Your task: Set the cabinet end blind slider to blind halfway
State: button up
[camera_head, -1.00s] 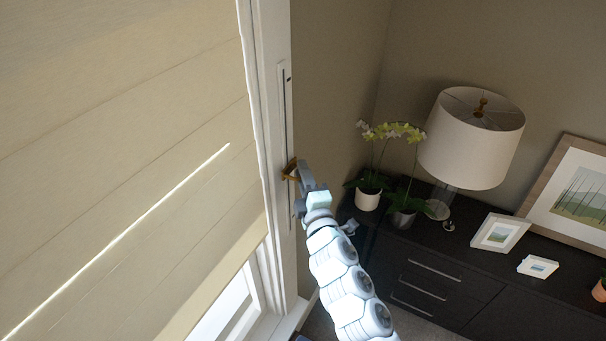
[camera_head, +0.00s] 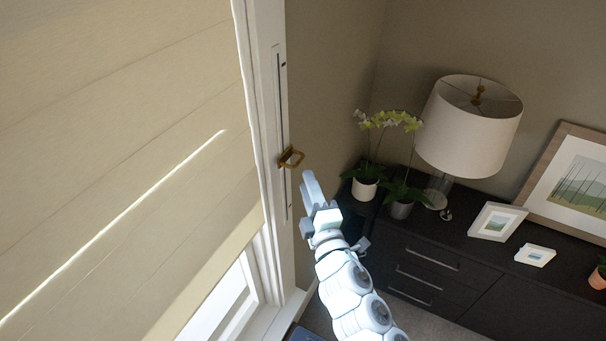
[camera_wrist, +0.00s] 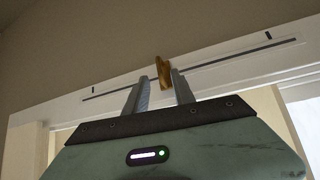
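The brass handle (camera_wrist: 163,72) shows beyond the fingertips, nearer the right finger. Dark marks show near both ends of the slot.
A dark cabinet (camera_head: 420,270) stands to the right, bearing a lamp (camera_head: 470,125), potted orchids (camera_head: 367,188) and framed pictures (camera_head: 495,222). The wall beside the track is bare. The window glass shows below the blind.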

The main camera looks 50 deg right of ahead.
jog(key=shift+v, duration=1.45)
